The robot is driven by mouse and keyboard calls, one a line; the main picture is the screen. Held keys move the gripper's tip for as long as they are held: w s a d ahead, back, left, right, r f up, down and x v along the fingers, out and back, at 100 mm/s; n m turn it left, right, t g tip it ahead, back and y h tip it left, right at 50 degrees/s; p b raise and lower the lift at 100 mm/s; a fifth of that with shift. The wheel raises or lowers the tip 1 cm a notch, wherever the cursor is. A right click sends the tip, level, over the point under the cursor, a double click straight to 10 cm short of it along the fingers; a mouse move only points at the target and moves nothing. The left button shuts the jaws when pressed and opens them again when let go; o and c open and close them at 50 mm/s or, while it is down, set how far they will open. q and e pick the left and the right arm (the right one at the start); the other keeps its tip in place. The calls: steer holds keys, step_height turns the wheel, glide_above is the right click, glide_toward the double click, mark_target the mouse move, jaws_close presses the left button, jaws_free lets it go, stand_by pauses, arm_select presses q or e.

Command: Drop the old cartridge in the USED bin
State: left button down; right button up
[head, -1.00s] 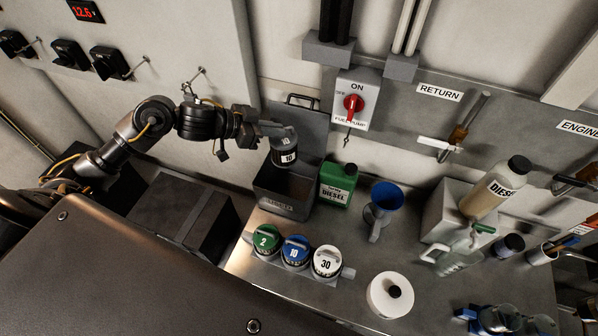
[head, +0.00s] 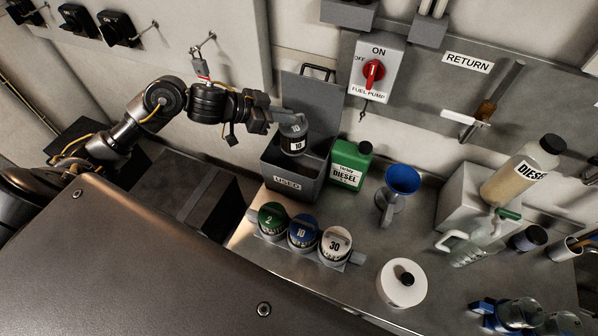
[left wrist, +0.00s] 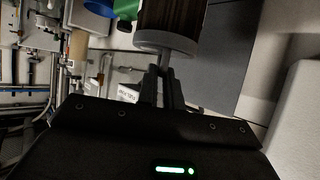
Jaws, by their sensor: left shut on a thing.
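The old cartridge (head: 293,138) is a dark cylinder with a grey end cap and a label reading 10. My left gripper (head: 276,115) is shut on it and holds it upright over the mouth of the USED bin (head: 289,185). The bin is an open grey box with its lid raised behind it. Its inside is partly hidden by the cartridge. In the left wrist view my left gripper (left wrist: 163,85) is closed at the grey end of the cartridge (left wrist: 168,38). My right gripper does not show.
A green diesel can (head: 347,166) stands close to the bin's right side. Cartridges marked 2 (head: 271,219), 10 (head: 303,231) and 30 (head: 336,244) stand in front of the bin.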

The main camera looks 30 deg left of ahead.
arm_select(q)
steer(key=shift+w+f, duration=0.1)
steer(key=shift+f, duration=0.15)
steer(key=shift+r, duration=0.1)
steer(key=c, duration=1.5)
jaws_free()
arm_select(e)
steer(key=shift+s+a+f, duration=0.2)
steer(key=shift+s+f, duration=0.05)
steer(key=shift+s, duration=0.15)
arm_select(q)
steer(key=shift+s+a, duration=0.25)
steer(key=shift+s, duration=0.1)
steer(key=shift+b+v, duration=1.65)
steer(key=shift+v, duration=3.4)
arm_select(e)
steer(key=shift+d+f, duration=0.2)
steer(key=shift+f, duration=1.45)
